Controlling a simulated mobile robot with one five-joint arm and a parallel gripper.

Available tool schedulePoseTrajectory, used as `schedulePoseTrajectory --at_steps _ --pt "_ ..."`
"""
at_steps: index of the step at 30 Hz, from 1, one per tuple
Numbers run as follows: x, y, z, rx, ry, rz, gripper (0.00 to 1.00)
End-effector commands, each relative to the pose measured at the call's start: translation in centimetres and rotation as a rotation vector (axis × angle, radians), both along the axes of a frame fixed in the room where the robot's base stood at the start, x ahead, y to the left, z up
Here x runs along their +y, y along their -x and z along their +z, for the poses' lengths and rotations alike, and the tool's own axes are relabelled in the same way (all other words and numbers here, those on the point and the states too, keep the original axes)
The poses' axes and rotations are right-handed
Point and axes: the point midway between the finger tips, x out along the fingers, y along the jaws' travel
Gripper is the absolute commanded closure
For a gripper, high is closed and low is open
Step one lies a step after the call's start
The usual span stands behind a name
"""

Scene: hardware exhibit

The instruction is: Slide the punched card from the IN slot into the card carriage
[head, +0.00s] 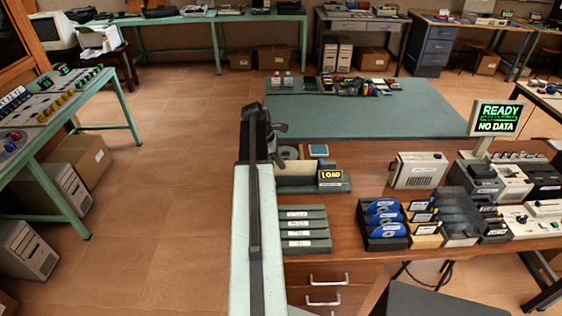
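A small display reading LOAD (330,179) stands on the wooden desk, right of my arm. A low beige-and-dark unit (294,181) sits beside it, partly behind my arm. I cannot tell whether it is the card carriage. No punched card or IN label can be made out. My arm rises as a long dark bar in the middle of the view. The dark end parts near its top, where my gripper (268,130) seems to be, are small and overlapped by the arm. Its fingers cannot be made out.
Several labelled grey trays (305,229) lie in front of the LOAD display. A disk holder (385,222), a beige box (418,170) and small machines crowd the desk's right. A monitor (497,118) reads READY, NO DATA. A green-topped table (430,108) stands behind. The floor (160,190) at left is clear.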

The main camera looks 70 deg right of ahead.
Motion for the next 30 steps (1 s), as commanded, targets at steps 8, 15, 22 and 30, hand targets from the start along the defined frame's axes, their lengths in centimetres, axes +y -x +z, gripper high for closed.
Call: schedulePoseTrajectory --at_steps 8,15,22,30 --pt "0.0 0.0 -1.5 0.000 0.000 0.000 1.00" --pt "0.0 0.0 -2.6 0.000 0.000 0.000 1.00" --pt "0.0 0.0 -2.8 0.000 0.000 0.001 1.00" --pt "0.0 0.0 -2.8 0.000 0.000 0.001 0.96"
